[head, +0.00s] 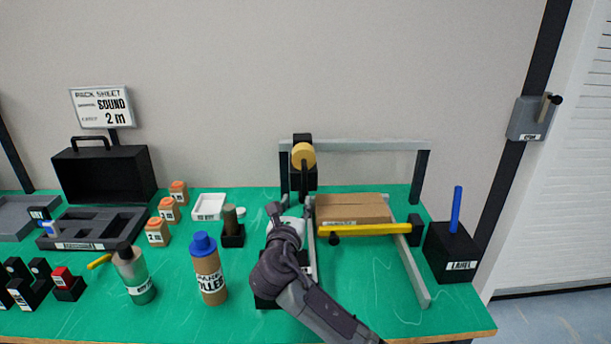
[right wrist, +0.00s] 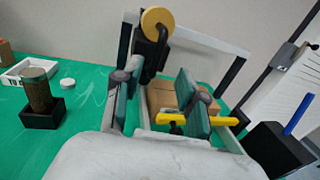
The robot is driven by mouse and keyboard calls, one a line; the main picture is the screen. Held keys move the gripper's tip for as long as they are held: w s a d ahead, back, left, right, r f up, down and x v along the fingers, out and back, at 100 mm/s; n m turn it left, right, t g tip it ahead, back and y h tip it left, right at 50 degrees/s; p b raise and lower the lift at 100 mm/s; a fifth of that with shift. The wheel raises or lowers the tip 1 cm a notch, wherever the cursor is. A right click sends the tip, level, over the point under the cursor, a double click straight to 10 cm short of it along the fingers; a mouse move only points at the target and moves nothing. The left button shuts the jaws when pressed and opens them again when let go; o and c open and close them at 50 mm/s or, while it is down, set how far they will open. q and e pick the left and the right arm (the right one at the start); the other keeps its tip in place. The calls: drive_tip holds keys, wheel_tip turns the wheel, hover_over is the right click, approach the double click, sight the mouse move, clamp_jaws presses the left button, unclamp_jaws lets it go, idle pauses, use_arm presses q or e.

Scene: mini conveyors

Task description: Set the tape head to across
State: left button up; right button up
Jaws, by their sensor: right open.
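The tape head (head: 304,180) is a black block with a yellow tape roll (head: 303,155) on its front, mounted at the left of a grey overhead frame (head: 375,146). It also shows in the right wrist view (right wrist: 147,52), with a dark lever-like part hanging below the roll. My right gripper (head: 290,212) is in front of and below it. In the right wrist view its two fingers (right wrist: 158,95) stand wide apart with nothing gripped, the tape head just beyond them. The arm hides part of the frame's left rail. My left gripper is not in view.
A brown carton (head: 352,208) lies between the rails, behind a yellow bar (head: 370,230). A black LABEL block (head: 450,252) with a blue post stands right. A blue-capped bottle (head: 208,270), a dark holder (head: 232,236) and small orange-brown boxes (head: 168,210) stand left. Green table shows right of the arm.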

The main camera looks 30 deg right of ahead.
sight(304, 181)
drive_tip(key=x, duration=0.5)
drive_tip(key=shift+w+d, duration=0.25)
drive_tip(key=shift+d, duration=0.05)
drive_tip(key=x, duration=0.5)
drive_tip(key=shift+w+d, duration=0.15)
drive_tip(key=shift+w, duration=0.05)
drive_tip(key=shift+w+d+f, duration=0.1)
drive_tip(key=shift+w+d, duration=0.1)
drive_tip(key=shift+w, duration=0.05)
drive_tip(key=shift+w+d, duration=0.15)
drive_tip(key=shift+c, duration=0.9)
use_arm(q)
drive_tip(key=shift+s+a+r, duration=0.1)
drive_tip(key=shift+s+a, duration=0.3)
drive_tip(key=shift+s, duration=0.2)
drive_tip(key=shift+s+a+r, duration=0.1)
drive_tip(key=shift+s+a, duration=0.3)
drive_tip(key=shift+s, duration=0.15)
use_arm(e)
clamp_jaws()
